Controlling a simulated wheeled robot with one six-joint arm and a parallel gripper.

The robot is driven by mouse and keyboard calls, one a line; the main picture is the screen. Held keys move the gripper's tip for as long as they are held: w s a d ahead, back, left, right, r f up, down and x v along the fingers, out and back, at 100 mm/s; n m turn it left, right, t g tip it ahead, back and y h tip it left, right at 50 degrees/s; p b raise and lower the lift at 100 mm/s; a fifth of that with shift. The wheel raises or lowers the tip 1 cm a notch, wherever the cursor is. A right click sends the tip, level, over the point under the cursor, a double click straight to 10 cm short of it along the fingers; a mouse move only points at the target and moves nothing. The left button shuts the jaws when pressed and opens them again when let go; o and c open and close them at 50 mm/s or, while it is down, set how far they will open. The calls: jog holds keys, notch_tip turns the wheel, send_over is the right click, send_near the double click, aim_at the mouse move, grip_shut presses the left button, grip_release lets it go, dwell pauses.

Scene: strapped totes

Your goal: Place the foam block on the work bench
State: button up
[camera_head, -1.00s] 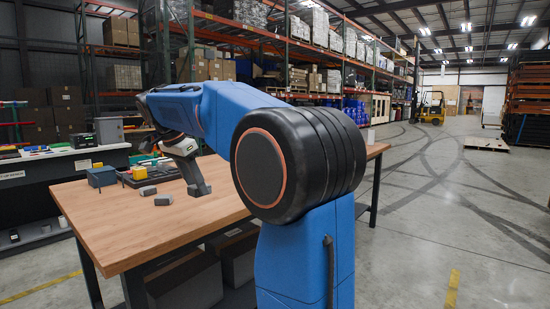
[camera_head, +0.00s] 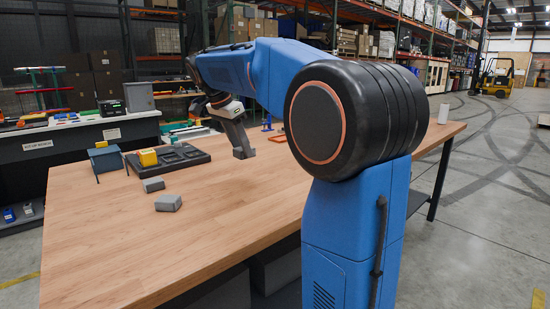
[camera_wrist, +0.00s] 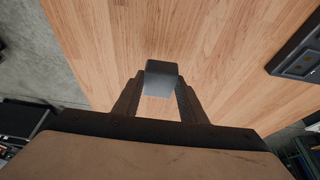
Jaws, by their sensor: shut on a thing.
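My gripper (camera_head: 242,152) is over the wooden work bench (camera_head: 120,240), pointing down, to the right of the dark tray. In the wrist view, its fingers (camera_wrist: 161,85) are shut on a grey block (camera_wrist: 162,76), which I take to be the foam block. The block sits between the fingertips with bench top beyond it. In the head view the held block shows only as a small grey end at the fingertips. I cannot tell whether it touches the bench top.
Two grey blocks, one (camera_head: 153,184) behind the other (camera_head: 168,203), lie on the bench. A dark tray (camera_head: 190,157), a yellow item (camera_head: 148,157) and a blue-grey bin (camera_head: 105,158) stand behind them. The bench's front half is clear.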

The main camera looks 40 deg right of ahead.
jog(key=shift+f, duration=4.7)
jog(key=shift+f, duration=0.1)
jog(key=o, duration=1)
jog(key=v, duration=1.2)
